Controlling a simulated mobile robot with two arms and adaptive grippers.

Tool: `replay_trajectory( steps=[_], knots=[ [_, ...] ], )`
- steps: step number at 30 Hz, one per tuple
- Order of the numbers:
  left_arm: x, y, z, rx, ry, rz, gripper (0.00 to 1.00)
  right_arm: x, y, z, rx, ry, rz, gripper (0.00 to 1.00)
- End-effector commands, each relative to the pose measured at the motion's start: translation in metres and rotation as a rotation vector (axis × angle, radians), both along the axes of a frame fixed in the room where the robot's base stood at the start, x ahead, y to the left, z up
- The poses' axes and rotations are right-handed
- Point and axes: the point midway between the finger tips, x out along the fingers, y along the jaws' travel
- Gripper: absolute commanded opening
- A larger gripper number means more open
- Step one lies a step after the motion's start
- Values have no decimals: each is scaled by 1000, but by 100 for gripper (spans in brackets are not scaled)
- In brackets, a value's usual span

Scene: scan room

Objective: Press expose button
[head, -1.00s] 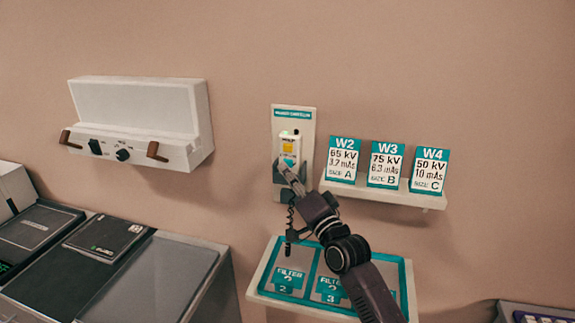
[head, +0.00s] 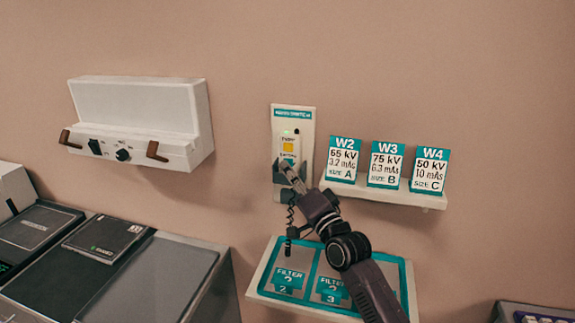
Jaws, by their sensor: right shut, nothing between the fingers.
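A white hand switch (head: 288,146) hangs in a holder on a pale wall plate (head: 306,123) with a teal label. It has a yellow button (head: 288,147) and a small green light above it. My right gripper (head: 287,166) is shut and empty, with its fingertips at the lower front of the hand switch. The fingers cover the lower part of the switch, and I cannot tell whether they touch it. A dark coiled cord (head: 290,214) hangs below. My left gripper is not in view.
A shelf (head: 400,197) with cards W2, W3 and W4 is right of the switch. A filter tray (head: 262,277) is below. A white box with brown handles (head: 140,110) is on the wall at left. A grey-topped counter (head: 165,275) stands lower left.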

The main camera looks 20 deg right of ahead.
Motion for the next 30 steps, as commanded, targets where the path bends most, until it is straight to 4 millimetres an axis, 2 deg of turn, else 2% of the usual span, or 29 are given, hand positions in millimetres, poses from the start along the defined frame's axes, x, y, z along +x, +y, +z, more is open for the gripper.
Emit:
replay_trajectory(
  steps=[17, 30],
  knots=[
    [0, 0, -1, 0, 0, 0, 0, 3, -2, 0, 0, 1, -1, 0],
    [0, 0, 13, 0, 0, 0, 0, -12, 8, 0, 1, 2, 0, 0]
  ],
)
